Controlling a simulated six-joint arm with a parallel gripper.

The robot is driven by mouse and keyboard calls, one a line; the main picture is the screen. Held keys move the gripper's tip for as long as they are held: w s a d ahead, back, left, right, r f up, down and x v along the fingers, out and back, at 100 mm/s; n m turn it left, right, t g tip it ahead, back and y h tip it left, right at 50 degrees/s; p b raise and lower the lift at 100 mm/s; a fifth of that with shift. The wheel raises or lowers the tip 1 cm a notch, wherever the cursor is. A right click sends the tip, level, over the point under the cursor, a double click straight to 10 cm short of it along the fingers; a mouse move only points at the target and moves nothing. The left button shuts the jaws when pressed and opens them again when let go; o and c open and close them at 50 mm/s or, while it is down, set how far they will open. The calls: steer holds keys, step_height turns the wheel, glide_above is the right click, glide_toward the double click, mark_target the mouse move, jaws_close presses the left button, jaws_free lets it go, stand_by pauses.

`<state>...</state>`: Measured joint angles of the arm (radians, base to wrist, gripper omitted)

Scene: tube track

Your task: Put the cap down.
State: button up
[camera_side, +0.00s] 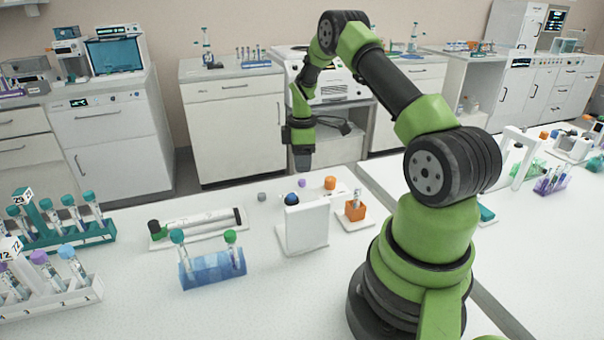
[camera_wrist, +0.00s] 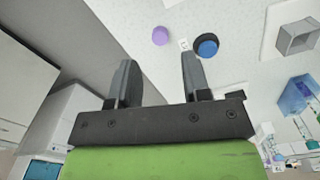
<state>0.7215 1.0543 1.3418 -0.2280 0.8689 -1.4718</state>
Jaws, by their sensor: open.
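A small purple cap (camera_side: 301,183) sits on the white bench below my gripper (camera_side: 302,168). It also shows in the wrist view (camera_wrist: 160,36), past the fingertips. A blue cap with a dark rim (camera_side: 291,198) is beside it, partly behind a white stand in the side view. The blue cap also shows in the wrist view (camera_wrist: 207,45), right of the purple one. An orange cap (camera_side: 330,183) stands farther right. My gripper is open above the bench, with nothing between its fingers (camera_wrist: 158,68). Which cap the task means, I cannot tell.
A white upright stand (camera_side: 303,228) is in front of the caps. An orange holder (camera_side: 355,210) is to its right. A blue tube rack (camera_side: 212,268) and a tray with a long tube (camera_side: 200,230) are to the left. A small grey cube (camera_side: 262,197) lies near the back edge.

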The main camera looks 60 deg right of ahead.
mark_target(302, 181)
steer(key=w+a+r+m+t, duration=0.1)
steer(key=a+r, duration=0.2)
steer(key=r, duration=0.4)
steer(key=a+r+m, duration=0.1)
steer(key=a+r, duration=0.2)
steer(key=r, duration=0.4)
steer(key=s+a+r+m+t, duration=0.3)
steer(key=a+r, duration=0.6)
steer(key=a, duration=0.2)
steer(key=s+a+r+m+t+y, duration=0.2)
steer(key=s+a+m, duration=0.3)
steer(key=s+a, duration=0.6)
steer(key=shift+s+a+r+t, duration=0.15)
steer(key=shift+s+a+t, duration=0.15)
steer(key=shift+s+t, duration=0.55)
steer(key=shift+s+g, duration=0.2)
steer(key=shift+g, duration=0.05)
steer(key=shift+o, duration=0.7)
